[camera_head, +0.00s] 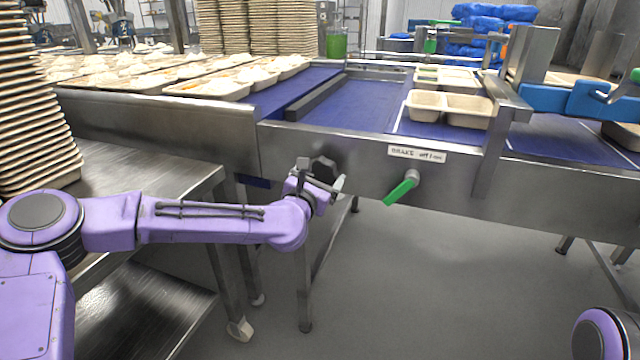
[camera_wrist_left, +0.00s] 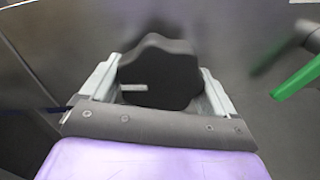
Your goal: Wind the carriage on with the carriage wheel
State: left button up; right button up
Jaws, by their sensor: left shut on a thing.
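The carriage wheel is a black lobed knob (camera_head: 323,169) on the front face of the steel conveyor frame. My left gripper (camera_head: 322,184) is at the knob, with its fingers on either side of it. In the left wrist view the knob (camera_wrist_left: 160,72) fills the space between the two fingers of my left gripper (camera_wrist_left: 160,90), which is shut on it. A pale mark shows on the knob's face. The carriage cannot be told apart for certain. Of my right arm only a purple part shows at the lower right corner; its gripper is out of view.
A green-handled brake lever (camera_head: 401,191) sits right of the knob under a label plate (camera_head: 416,153). Trays (camera_head: 450,108) stand on the blue belt (camera_head: 350,106). Filled trays (camera_head: 208,88) lie at the left. A steel table (camera_head: 150,172) with stacked trays (camera_head: 35,130) is at the left.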

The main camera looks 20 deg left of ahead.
pick_arm(q)
jog(key=shift+f+n+b, duration=0.1)
jog(key=shift+n+b, duration=0.2)
jog(key=shift+n, duration=0.2)
jog(key=o, duration=0.8)
jog(key=s, duration=1)
jog(key=shift+s+a, duration=0.2)
jog(key=shift+s, duration=0.1)
